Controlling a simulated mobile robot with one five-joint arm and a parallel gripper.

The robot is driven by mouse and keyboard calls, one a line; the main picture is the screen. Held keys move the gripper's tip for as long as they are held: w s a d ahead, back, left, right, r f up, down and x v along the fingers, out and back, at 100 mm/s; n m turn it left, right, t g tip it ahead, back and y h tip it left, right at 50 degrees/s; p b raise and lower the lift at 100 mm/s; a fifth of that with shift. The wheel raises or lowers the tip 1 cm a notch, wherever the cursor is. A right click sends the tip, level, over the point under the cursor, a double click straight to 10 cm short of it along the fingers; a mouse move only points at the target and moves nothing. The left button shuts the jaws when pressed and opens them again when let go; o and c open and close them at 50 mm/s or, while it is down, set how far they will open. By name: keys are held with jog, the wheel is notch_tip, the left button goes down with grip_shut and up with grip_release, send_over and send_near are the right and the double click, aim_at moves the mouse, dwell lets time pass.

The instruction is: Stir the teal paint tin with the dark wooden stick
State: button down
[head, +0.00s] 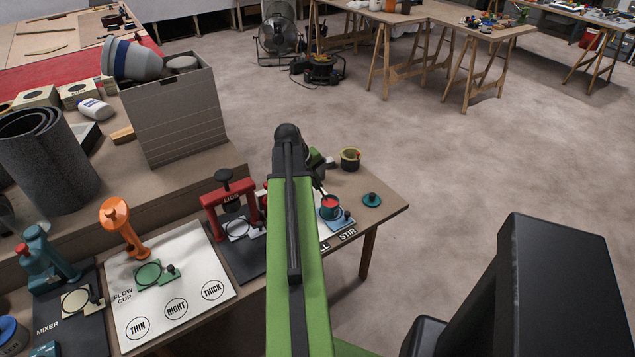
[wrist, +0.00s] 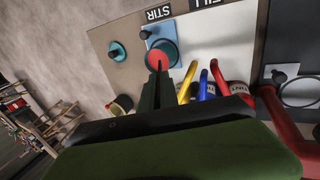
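The teal paint tin (head: 329,213) stands open on a blue pad by the STIR label, with red paint inside. It also shows in the wrist view (wrist: 175,51). My gripper (wrist: 158,88) is just above the tin, its fingers close together. A thin dark stick (wrist: 158,67) runs from between the fingertips to the red paint and seems to be the dark wooden stick. It also shows faintly in the head view beside my arm. Its lower end appears to be at or in the paint; the exact depth cannot be told.
A teal lid with a knob (head: 372,199) lies right of the tin. A dark pot with a yellow band (head: 350,159) stands behind. A red LIDS press (head: 228,205) stands left. The table's right edge is near.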

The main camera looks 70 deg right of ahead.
dwell(0.4)
notch_tip(320, 180, up, 5)
jog(key=p, duration=0.5)
jog(key=shift+r, duration=0.1)
